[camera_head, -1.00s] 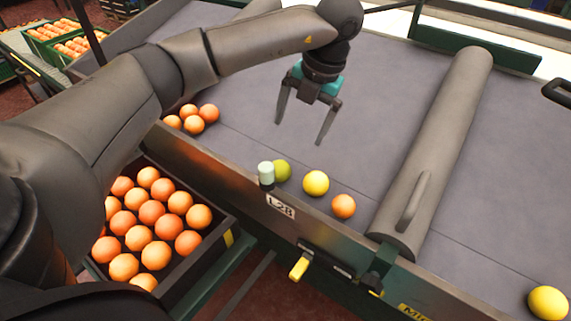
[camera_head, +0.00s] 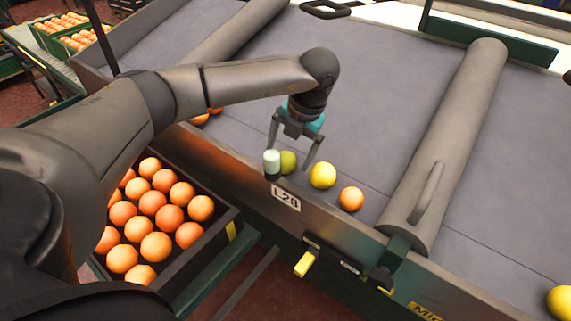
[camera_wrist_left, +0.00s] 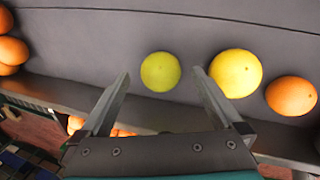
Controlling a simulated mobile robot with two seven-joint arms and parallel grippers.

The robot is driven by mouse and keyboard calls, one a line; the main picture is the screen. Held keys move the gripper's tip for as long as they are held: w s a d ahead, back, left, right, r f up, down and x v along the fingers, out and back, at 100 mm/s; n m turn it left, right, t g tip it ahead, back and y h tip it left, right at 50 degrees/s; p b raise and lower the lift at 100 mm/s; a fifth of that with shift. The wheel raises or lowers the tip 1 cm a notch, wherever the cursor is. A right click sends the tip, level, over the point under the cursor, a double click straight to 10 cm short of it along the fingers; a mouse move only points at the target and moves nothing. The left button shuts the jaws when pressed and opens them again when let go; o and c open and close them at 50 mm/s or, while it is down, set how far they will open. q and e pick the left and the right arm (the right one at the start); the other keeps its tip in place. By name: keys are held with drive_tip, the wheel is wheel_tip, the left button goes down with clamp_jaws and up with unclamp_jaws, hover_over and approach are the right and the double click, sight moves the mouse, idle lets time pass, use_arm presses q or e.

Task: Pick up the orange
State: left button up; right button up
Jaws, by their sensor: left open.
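An orange (camera_head: 351,198) lies on the grey belt near its front wall, right of a yellow fruit (camera_head: 323,175) and a green fruit (camera_head: 287,162). In the left wrist view the orange (camera_wrist_left: 291,95) is at the right, outside the fingers. My left gripper (camera_head: 291,152) is open and empty, pointing down near the green fruit. In the wrist view the green fruit (camera_wrist_left: 160,72) shows between and beyond the two fingertips, and the yellow fruit (camera_wrist_left: 235,73) is beside the right finger. More oranges (camera_head: 200,118) are partly hidden behind my left arm. My right gripper is not in view.
A dark crate (camera_head: 212,238) full of oranges stands below the belt's front wall. A thick grey divider (camera_head: 447,145) crosses the belt to the right. Another yellow fruit (camera_head: 560,301) lies beyond it.

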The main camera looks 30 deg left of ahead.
use_arm(q)
drive_tip(key=shift+x, duration=0.9)
drive_tip(key=c, duration=1.5)
drive_tip(key=shift+r, duration=0.1)
